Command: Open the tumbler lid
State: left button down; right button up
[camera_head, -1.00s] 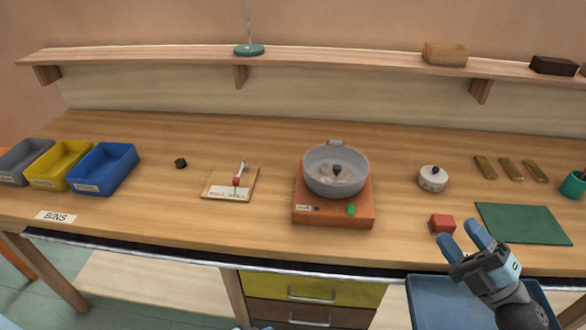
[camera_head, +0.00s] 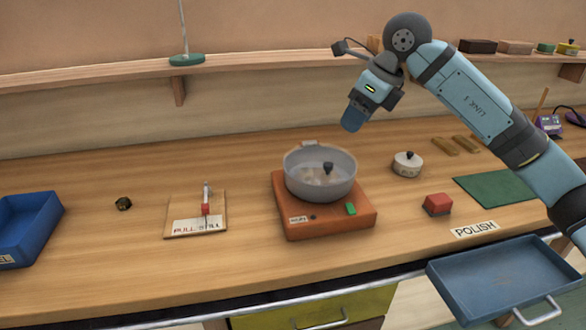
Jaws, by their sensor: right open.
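The tumbler is a grey round bowl (camera_head: 310,190) on an orange base (camera_head: 345,222) in the middle of the bench. A clear lid with a dark knob (camera_head: 328,168) appears to lie over its mouth. Pale and brown bits show dimly inside. My right gripper (camera_head: 353,122) hangs above and behind the tumbler's right side, fingers pointing down and apart from the lid. It is open and nothing shows in it. The gap between its fingers is hard to see from this angle. My left gripper is not in view.
The shelf (camera_head: 120,72) runs behind. A blue drawer tray (camera_head: 500,280) juts out at front right.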

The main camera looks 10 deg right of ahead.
aim_at(329, 163)
jog(key=x, duration=1.3)
jog(key=shift+w+d+f+b, duration=0.15)
jog(key=shift+w+d+b, duration=0.2)
jog(key=shift+w+b, duration=0.05)
grip_shut()
